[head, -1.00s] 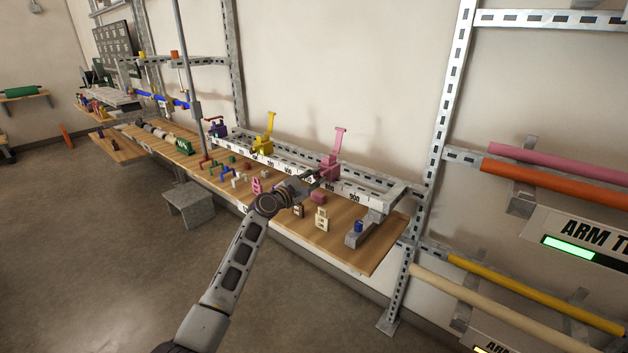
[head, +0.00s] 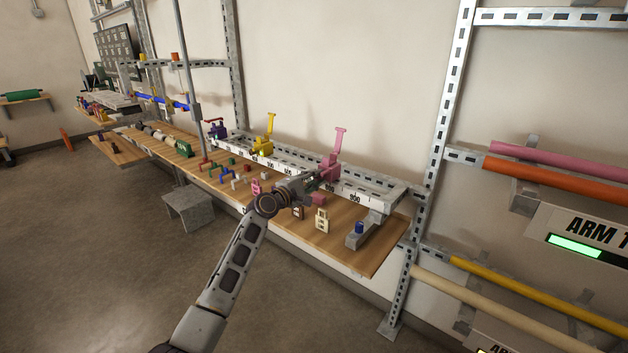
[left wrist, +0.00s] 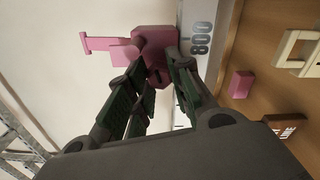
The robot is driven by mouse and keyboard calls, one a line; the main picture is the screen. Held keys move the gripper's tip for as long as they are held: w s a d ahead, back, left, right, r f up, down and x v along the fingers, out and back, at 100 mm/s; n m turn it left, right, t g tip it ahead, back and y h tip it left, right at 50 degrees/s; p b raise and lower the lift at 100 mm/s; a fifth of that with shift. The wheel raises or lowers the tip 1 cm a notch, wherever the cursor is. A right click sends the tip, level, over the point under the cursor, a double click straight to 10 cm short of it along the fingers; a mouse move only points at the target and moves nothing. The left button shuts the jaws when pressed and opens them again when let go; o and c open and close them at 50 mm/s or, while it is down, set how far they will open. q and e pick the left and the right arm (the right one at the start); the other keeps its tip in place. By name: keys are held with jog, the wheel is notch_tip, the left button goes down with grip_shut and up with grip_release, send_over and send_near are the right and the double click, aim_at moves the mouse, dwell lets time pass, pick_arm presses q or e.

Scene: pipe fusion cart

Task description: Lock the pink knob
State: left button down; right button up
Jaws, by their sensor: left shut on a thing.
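The pink clamp (head: 330,165) sits on the white numbered rail, with its tall handle (head: 339,143) standing upright. In the left wrist view, the pink clamp body (left wrist: 157,42) is beside the rail mark 800, and the pink knob (left wrist: 155,75) shows low on its near side, between the fingertips. My left gripper (head: 316,182) reaches in from the front and is shut on the pink knob; its dark fingers (left wrist: 156,82) partly cover it. My right gripper is in neither view.
The white rail (head: 362,189) runs along the wooden bench (head: 350,250). A yellow clamp (head: 263,144) and a purple one (head: 216,129) stand farther left. Loose parts, including a pink block (left wrist: 240,84) and a cream piece (head: 322,220), lie in front of the rail.

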pick_arm(q)
jog(key=shift+f, duration=0.1)
jog(key=c, duration=1.3)
grip_release()
jog(key=shift+s+a, duration=0.1)
jog(key=shift+v, duration=5.9)
